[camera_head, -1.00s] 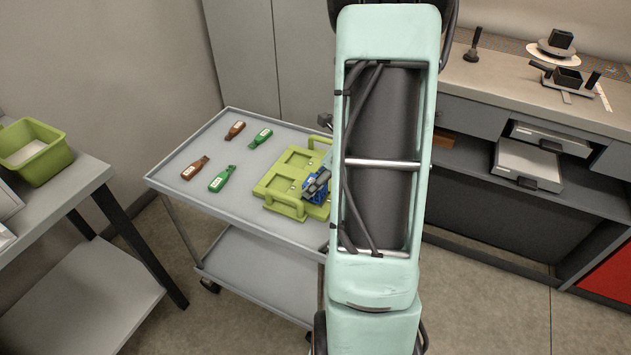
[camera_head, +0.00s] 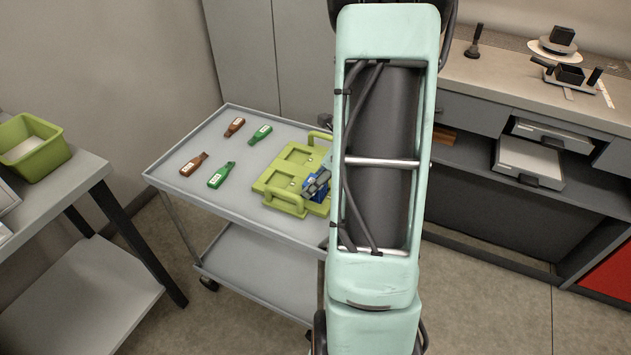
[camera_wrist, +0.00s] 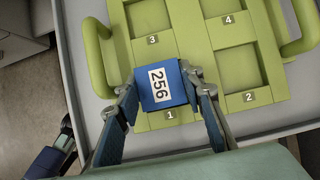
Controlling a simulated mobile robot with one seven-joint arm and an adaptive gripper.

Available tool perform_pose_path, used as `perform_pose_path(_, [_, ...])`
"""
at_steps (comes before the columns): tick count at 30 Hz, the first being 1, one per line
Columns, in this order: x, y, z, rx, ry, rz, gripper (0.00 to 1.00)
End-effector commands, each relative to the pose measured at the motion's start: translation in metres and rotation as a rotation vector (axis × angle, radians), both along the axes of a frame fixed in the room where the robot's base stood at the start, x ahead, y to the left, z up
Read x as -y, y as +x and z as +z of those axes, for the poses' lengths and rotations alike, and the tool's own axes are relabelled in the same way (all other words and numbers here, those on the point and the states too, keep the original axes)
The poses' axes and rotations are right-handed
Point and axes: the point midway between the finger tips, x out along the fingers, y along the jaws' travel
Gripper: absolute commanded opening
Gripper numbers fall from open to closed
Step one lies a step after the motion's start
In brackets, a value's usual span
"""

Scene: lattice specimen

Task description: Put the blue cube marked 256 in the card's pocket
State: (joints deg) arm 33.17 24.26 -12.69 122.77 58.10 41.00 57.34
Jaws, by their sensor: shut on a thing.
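The blue cube marked 256 (camera_wrist: 160,86) is between the two fingers of my gripper (camera_wrist: 163,89) in the wrist view. The fingers are shut on its left and right sides. The cube is over the pocket labelled 1 of a green tray-like holder (camera_wrist: 193,43) and covers most of it. I cannot tell whether it touches the pocket floor. The pockets labelled 2, 3 and 4 look empty. In the head view, my gripper (camera_head: 317,185) is at the right part of the green holder (camera_head: 269,177), partly hidden by my arm. No separate card is clearly seen.
The holder has raised handles and sits on a grey cart (camera_head: 240,209). Two brown tags and two green tags, such as this green one (camera_head: 221,175), lie to its left. A green bin (camera_head: 42,164) stands on the left table. A counter (camera_head: 520,88) is at right.

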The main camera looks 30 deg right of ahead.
Motion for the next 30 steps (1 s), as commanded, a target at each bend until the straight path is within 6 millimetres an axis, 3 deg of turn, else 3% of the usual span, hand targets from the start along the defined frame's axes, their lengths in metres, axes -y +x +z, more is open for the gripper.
perform_pose_path(8, [0.0, 0.0, -0.0006, 0.0, 0.0, 0.0, 0.14])
perform_pose_path(9, [0.0, 0.0, -0.0006, 0.0, 0.0, 0.0, 0.37])
perform_pose_path(14, [0.0, 0.0, -0.0006, 0.0, 0.0, 0.0, 0.54])
perform_pose_path(20, [0.0, 0.0, -0.0006, 0.0, 0.0, 0.0, 0.56])
perform_pose_path(25, [-0.0001, -0.0001, -0.0006, 0.0, 0.0, 0.0, 0.72])
perform_pose_path(30, [-0.0003, -0.0001, -0.0007, 0.0, 0.001, 0.0, 0.73])
